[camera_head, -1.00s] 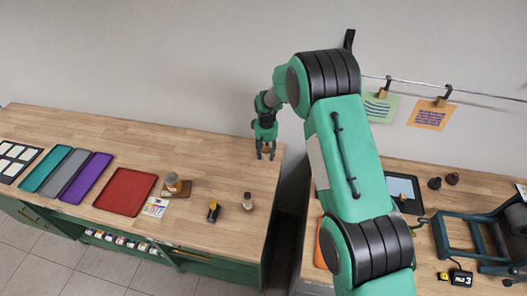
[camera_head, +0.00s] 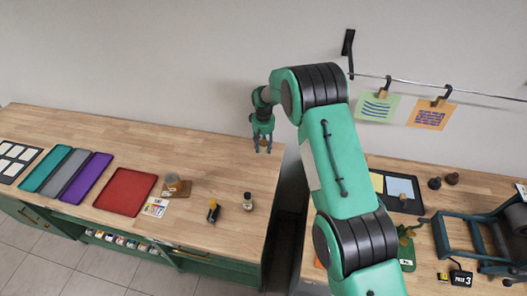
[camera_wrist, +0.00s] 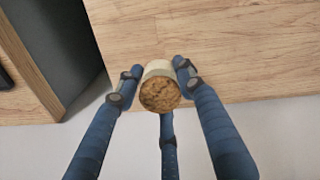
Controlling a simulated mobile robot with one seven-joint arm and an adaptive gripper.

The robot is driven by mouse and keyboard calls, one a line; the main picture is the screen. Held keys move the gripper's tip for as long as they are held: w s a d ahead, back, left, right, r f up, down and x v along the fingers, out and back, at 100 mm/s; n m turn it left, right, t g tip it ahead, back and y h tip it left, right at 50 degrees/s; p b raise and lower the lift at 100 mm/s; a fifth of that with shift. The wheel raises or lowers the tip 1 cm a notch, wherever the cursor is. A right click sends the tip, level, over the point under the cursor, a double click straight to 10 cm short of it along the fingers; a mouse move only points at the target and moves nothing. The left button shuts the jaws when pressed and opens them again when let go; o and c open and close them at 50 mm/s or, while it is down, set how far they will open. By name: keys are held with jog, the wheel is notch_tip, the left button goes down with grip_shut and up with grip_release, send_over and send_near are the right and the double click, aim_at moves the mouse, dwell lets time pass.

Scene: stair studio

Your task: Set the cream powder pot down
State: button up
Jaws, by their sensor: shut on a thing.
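The cream powder pot (camera_wrist: 157,70) has a pale cream body and a brown, cork-like lid, seen from above in the wrist view. My gripper (camera_wrist: 155,80) is shut on it, with blue fingers at its left and right sides and a third finger below it in the picture. In the head view my gripper (camera_head: 263,147) is at the far right end of the left wooden worktop (camera_head: 225,165), with a small brown bit of the pot (camera_head: 263,141) between the fingers. I cannot tell whether the pot's base touches the wood.
A jar (camera_head: 172,182) on a wooden block, a small dark-capped bottle (camera_head: 248,203) and a yellow-black tool (camera_head: 213,212) stand nearer the front. A red tray (camera_head: 125,192) lies further left. A gap separates this worktop from the right bench (camera_head: 400,163). Wood around my gripper is clear.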

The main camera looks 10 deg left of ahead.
aim_at(264, 151)
jog(key=shift+f, duration=1.6)
jog(key=shift+f, duration=0.1)
jog(key=o, duration=1.2)
notch_tip(264, 151, up, 12)
jog(key=shift+r, duration=0.15)
